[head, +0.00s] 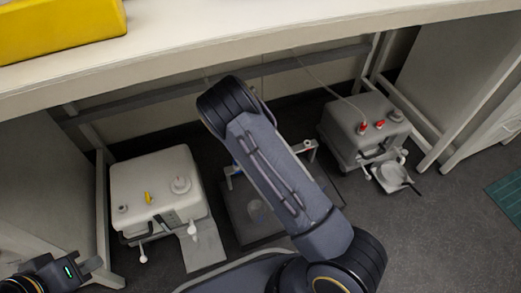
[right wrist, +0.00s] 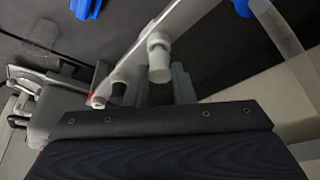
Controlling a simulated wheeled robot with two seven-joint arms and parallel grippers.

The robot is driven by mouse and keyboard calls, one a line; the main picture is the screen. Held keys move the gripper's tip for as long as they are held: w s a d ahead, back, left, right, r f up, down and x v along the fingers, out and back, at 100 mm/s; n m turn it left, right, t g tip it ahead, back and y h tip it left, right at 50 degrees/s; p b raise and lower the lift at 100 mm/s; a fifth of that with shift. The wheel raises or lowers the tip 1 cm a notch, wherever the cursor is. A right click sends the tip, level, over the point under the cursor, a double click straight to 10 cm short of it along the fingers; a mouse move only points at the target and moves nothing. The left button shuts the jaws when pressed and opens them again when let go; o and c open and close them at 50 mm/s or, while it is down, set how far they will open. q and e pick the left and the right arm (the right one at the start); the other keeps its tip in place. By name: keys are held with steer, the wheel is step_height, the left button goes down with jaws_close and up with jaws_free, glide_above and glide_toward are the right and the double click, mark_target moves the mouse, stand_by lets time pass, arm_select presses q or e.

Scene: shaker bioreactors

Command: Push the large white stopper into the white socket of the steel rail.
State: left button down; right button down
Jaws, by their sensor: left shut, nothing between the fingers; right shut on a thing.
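The large white stopper (right wrist: 159,60) shows in the right wrist view, between the grey fingers of my right gripper (right wrist: 164,88), which is shut on it. The steel rail (right wrist: 187,19) runs diagonally just behind the stopper; I cannot tell whether they touch. In the head view, my right arm hides the right gripper and most of the rail (head: 306,147). My left gripper (head: 93,264) is shut and empty at the lower left.
A white-topped shaker unit (head: 155,172) stands at left under the bench (head: 300,40). Another unit (head: 365,125) with red caps stands at right. Blue clamps (right wrist: 85,8) show beside the rail. A yellow bin (head: 60,25) is on the bench.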

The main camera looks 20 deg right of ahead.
steer(key=shift+f+b, duration=0.45)
steer(key=shift+f, duration=0.2)
stand_by(0.7)
steer(key=c, duration=1.1)
jaws_free()
steer(key=shift+c, duration=0.2)
steer(key=shift+r, duration=0.15)
steer(key=p+v, duration=0.3)
steer(key=v, duration=0.4)
steer(key=shift+r+p, duration=0.25)
steer(key=shift+p, duration=0.1)
steer(key=shift+s+a, duration=0.15)
steer(key=shift+s, duration=0.05)
